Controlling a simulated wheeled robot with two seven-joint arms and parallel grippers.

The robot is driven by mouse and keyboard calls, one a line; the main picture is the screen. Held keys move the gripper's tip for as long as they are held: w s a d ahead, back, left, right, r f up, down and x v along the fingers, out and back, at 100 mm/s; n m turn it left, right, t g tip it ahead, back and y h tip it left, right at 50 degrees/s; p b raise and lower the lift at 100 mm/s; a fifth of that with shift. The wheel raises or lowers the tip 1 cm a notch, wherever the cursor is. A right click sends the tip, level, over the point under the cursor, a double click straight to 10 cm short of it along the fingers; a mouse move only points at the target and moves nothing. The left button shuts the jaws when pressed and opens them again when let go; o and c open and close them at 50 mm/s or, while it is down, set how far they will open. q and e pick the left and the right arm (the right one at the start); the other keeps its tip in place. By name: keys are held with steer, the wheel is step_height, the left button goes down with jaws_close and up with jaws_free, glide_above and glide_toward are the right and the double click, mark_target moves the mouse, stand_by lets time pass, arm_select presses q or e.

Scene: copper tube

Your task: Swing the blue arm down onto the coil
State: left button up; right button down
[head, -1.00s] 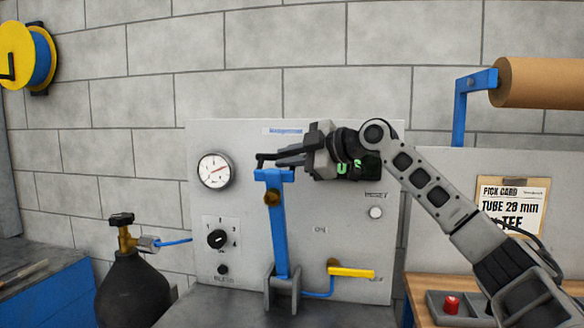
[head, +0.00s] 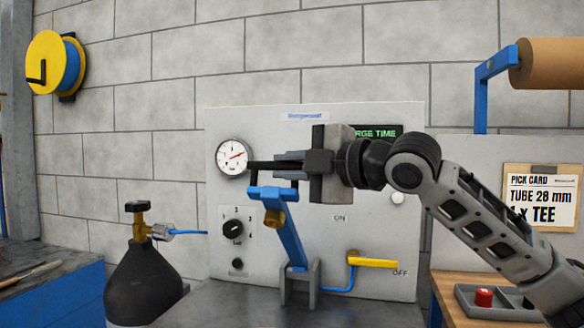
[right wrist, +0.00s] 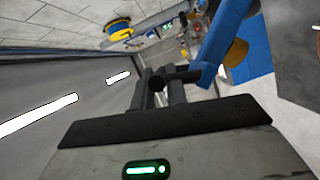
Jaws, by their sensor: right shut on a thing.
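The blue arm (head: 289,245) rises from a grey hinge bracket (head: 299,287) in front of the panel. It leans left and towards me, with a brass cylinder (head: 273,217) on its side and a dark handle at its top. My right gripper (head: 270,167) is shut on that handle. In the right wrist view the dark handle (right wrist: 178,75) lies between the fingers, beside the blue arm (right wrist: 226,38). I cannot make out a coil under the arm. My left gripper is not in view.
The panel (head: 320,190) behind carries a gauge (head: 232,157), a knob (head: 233,229) and a yellow lever (head: 372,262). A dark gas bottle (head: 145,280) stands left of it.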

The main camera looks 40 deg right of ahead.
steer(key=c, duration=1.7)
jaws_free()
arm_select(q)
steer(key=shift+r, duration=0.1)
arm_select(e)
steer(key=shift+r, duration=0.1)
step_height(320, 180, up, 4)
steer(key=p, duration=0.2)
steer(key=shift+w+p, duration=0.1)
steer(key=shift+p, duration=0.2)
arm_select(q)
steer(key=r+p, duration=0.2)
steer(key=p, duration=0.2)
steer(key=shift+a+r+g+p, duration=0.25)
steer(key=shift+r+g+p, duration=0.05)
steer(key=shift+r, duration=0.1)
arm_select(e)
steer(key=s+a+r, duration=0.8)
steer(key=s, duration=0.3)
steer(key=shift+s+r, duration=0.4)
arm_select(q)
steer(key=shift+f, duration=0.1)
arm_select(e)
steer(key=shift+d, duration=0.1)
